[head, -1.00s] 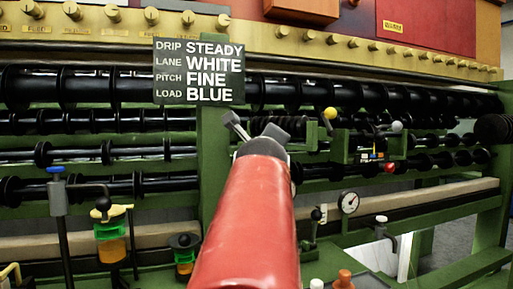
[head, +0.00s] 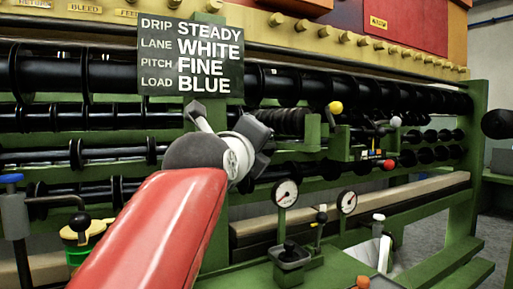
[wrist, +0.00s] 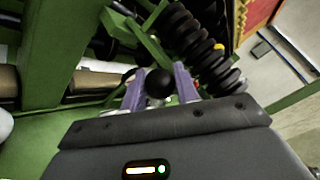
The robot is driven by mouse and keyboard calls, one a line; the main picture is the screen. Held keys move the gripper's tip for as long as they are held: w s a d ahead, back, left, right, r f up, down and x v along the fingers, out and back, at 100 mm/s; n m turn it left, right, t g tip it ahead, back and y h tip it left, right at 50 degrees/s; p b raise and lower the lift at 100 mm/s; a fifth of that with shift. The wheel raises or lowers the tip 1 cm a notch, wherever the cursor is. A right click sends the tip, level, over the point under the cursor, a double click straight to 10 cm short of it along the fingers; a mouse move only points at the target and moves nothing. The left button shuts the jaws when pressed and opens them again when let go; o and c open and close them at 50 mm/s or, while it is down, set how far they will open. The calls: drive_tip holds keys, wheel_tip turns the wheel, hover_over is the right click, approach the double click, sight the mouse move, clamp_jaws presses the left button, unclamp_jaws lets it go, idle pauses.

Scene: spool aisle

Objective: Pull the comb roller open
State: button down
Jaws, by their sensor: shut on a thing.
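My gripper (wrist: 160,90) has its two pale purple fingers shut on a black ball knob (wrist: 159,82) in the wrist view. A closely ribbed black roller (wrist: 190,38), which looks like the comb roller, lies just beyond the fingers, up and to the right. In the head view this ribbed roller (head: 285,122) shows behind my wrist, level with the green frame. My red arm reaches up from below there. The fingertips and the held knob are hidden by my wrist in the head view. How the knob joins the roller cannot be seen.
A sign (head: 190,55) reads drip steady, lane white, pitch fine, load blue. Long black rollers run across the green frame. Yellow (head: 335,107), white (head: 396,121) and red (head: 389,165) knobs sit to the right. Two gauges (head: 286,193) stand in front. Grey floor is free at right.

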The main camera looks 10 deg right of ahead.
drive_tip(key=shift+f, duration=0.1)
drive_tip(key=c, duration=1.1)
unclamp_jaws()
drive_tip(key=b+v, duration=0.1)
drive_tip(key=v, duration=0.6)
drive_tip(key=shift+s+a, duration=0.15)
drive_tip(key=shift+s, duration=0.1)
